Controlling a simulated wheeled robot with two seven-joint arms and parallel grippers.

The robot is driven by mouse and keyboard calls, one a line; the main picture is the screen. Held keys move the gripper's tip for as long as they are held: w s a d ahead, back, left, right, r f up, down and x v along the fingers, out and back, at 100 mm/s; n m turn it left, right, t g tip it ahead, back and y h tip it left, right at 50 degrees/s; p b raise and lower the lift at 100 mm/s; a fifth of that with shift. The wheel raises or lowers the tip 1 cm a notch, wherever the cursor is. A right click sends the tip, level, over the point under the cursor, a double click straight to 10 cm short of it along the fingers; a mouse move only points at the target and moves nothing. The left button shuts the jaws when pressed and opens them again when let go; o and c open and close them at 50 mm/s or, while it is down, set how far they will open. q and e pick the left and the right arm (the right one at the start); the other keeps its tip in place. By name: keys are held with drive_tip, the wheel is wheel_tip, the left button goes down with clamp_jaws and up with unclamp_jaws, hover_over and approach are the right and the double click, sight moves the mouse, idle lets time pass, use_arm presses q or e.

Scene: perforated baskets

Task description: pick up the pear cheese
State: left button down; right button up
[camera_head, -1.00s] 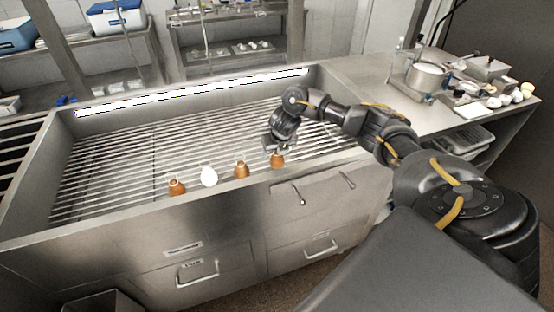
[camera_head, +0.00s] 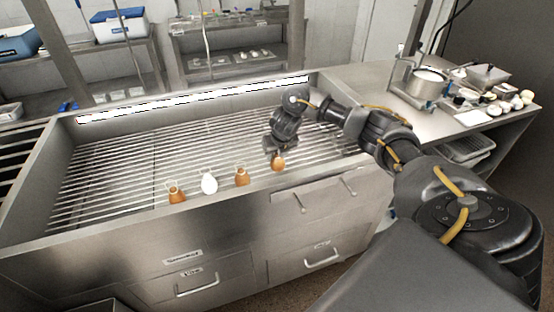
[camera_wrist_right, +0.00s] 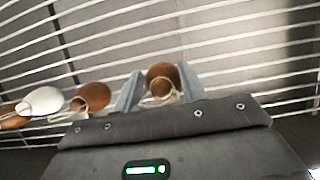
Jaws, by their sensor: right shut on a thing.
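Several pear-shaped cheeses hang or stand in a row along the front of the metal rack. In the head view there is a brown one (camera_head: 176,193) at left, a white one (camera_head: 209,184), another brown one (camera_head: 241,177), and a brown one (camera_head: 278,164) at my right gripper (camera_head: 276,153). In the right wrist view this last pear cheese (camera_wrist_right: 162,76) with its string loop sits between the two fingers of my right gripper (camera_wrist_right: 160,92), which is shut on it. The other brown cheese (camera_wrist_right: 93,97) and the white one (camera_wrist_right: 45,101) are beside it, outside the fingers. My left gripper is not in view.
The cheeses are inside a deep steel basin with a slatted rack (camera_head: 130,165); its front wall (camera_head: 130,235) is close to them. A side table (camera_head: 440,115) with a pot (camera_head: 418,80) and small items stands at right. The rack behind the row is clear.

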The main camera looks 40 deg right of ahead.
drive_tip(key=s+a+r+p, duration=0.2)
drive_tip(key=a+r+p, duration=0.4)
drive_tip(key=a+r, duration=0.4)
drive_tip(key=a, duration=0.3)
drive_tip(key=shift+s+a+r, duration=0.15)
drive_tip(key=shift+a+r, duration=0.2)
drive_tip(key=shift+a, duration=0.05)
